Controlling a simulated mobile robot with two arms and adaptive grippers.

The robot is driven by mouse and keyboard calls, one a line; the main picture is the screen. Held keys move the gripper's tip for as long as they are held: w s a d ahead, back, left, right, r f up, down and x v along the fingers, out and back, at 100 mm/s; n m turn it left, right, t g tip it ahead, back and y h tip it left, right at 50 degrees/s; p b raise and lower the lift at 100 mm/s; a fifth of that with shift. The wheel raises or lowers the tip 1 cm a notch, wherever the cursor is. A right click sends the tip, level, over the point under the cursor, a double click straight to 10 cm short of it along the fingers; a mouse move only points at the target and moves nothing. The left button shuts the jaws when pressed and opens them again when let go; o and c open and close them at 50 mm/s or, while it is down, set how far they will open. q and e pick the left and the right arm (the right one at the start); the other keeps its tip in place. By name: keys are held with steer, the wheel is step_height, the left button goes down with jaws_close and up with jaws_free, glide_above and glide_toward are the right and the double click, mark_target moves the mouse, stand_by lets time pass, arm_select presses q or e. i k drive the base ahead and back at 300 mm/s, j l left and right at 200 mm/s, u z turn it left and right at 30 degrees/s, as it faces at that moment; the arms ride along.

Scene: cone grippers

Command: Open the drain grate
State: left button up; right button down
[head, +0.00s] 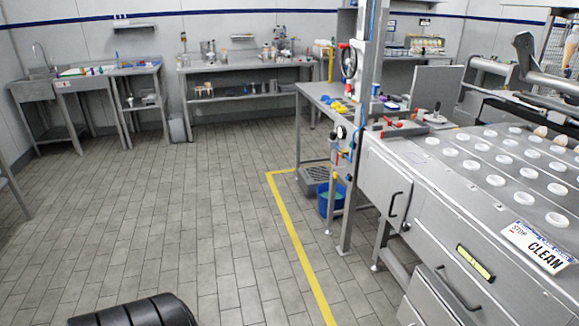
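No other grate shows on the tiled floor. Neither of my grippers can be made out in the head view.
A large steel machine (425,190) with white round cups fills the right side. A yellow floor line (292,234) runs in front of it. Steel benches (245,66) and a sink (42,72) line the back wall. The tiled floor (180,190) in the middle is clear.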

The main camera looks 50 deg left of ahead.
mark_target(314, 175)
steer(key=u, duration=1.5)
steer(key=i+j+u, duration=0.25)
steer(key=i, duration=0.45)
steer(key=i+j+u, duration=0.25)
steer(key=i, duration=0.5)
steer(key=i+j+u, duration=0.1)
steer(key=i+u, duration=0.15)
steer(key=i, duration=0.5)
steer(key=i+z, duration=0.1)
steer(key=i, duration=0.65)
steer(key=i+z, duration=0.15)
steer(key=i, duration=0.6)
steer(key=i+j+z, duration=0.1)
steer(key=i, duration=0.65)
